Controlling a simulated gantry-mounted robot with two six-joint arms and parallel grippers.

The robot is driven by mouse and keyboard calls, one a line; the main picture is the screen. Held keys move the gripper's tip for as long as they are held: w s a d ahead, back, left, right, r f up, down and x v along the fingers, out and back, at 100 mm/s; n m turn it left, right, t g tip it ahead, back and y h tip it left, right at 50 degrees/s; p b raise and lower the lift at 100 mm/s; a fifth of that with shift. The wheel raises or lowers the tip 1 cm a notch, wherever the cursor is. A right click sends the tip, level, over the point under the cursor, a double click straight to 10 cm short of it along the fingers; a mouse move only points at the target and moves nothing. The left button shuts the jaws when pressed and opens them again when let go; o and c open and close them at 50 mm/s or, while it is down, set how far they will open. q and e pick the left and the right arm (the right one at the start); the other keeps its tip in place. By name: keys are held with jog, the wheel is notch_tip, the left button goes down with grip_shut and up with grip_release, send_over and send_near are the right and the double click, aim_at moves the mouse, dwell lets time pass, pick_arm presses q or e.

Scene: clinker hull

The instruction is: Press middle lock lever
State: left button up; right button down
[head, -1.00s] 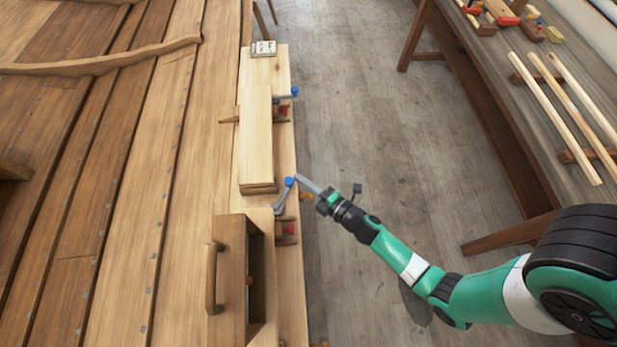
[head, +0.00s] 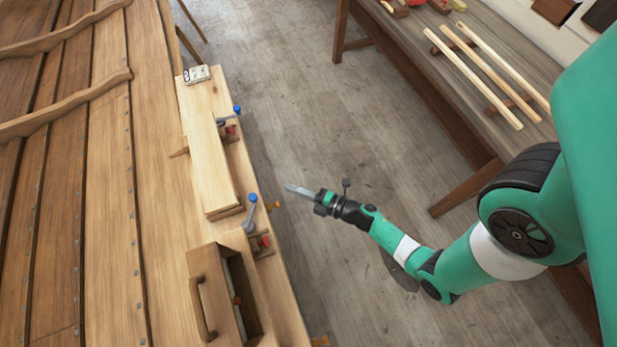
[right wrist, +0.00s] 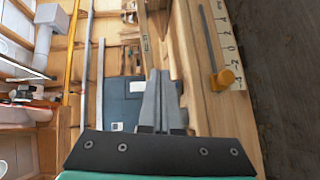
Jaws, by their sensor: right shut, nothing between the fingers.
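Two blue-knobbed levers show along the plank edge in the head view. The nearer lever (head: 250,213) leans with its knob up, beside a red clamp part (head: 264,241). The farther lever (head: 236,110) stands at the far part of the plank. I cannot tell for sure which is the middle one. My right gripper (head: 288,188) is shut and empty, just right of the nearer lever's knob and apart from it, over the floor side. In the right wrist view its fingers (right wrist: 161,98) lie together. My left gripper is not in view.
A pale block (head: 207,165) lies along the plank left of the levers. An open wooden toolbox (head: 207,290) with a handle stands nearer. The planked hull (head: 105,200) fills the left. A bench (head: 470,90) with pale strips is at right; open floor (head: 310,120) lies between.

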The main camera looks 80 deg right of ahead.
jog(key=shift+s+d+r, duration=0.1)
jog(key=shift+s+d, duration=0.6)
jog(key=shift+s, duration=0.2)
jog(key=shift+s+d+r, duration=0.1)
jog(key=shift+s+d, duration=0.6)
jog(key=shift+s, duration=0.15)
